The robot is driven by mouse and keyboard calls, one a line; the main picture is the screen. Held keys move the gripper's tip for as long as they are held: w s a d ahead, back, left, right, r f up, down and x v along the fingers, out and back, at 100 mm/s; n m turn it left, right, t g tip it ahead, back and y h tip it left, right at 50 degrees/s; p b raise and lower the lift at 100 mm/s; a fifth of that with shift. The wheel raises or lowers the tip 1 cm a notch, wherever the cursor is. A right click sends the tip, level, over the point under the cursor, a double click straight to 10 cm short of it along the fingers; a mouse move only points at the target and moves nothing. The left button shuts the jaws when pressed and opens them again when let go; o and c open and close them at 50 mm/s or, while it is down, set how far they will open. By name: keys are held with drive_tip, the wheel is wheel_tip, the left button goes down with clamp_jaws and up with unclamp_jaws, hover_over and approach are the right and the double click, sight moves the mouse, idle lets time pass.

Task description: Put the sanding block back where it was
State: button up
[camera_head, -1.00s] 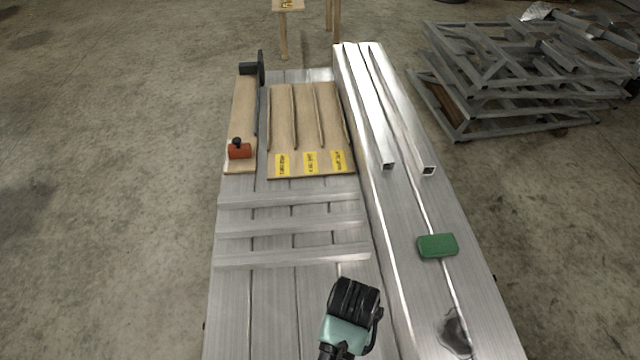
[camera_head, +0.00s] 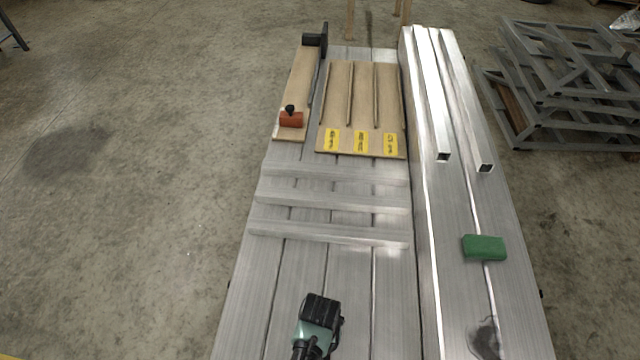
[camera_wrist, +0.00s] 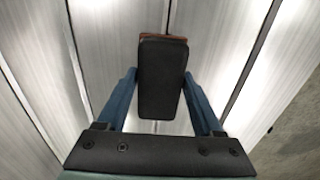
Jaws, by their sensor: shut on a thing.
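The sanding block (camera_wrist: 162,85) is a dark, rounded slab with a reddish-brown edge at its far end. It shows in the wrist view between the two blue fingers of my gripper (camera_head: 319,308), which are shut on it. Aluminium planks lie below it; the gap to them is hard to judge. In the head view my gripper is over the near part of the trailer deck (camera_head: 393,300), and its own black and teal body hides the block. A wooden board (camera_head: 338,108) with three yellow labels lies farther back; the labels are unreadable.
A green block (camera_head: 485,248) lies on the right planks. An orange tool with a black knob (camera_head: 291,119) sits on a wooden strip at back left. Several aluminium crossbars (camera_head: 330,236) lie between my gripper and the board. Two square tubes (camera_head: 466,110) lie at back right.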

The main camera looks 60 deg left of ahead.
drive_tip(key=shift+f, duration=0.3)
drive_tip(key=shift+f, duration=0.15)
drive_tip(key=o, duration=1.3)
wheel_tip(320, 180, up, 12)
drive_tip(key=p, duration=0.2)
drive_tip(key=shift+r, duration=0.2)
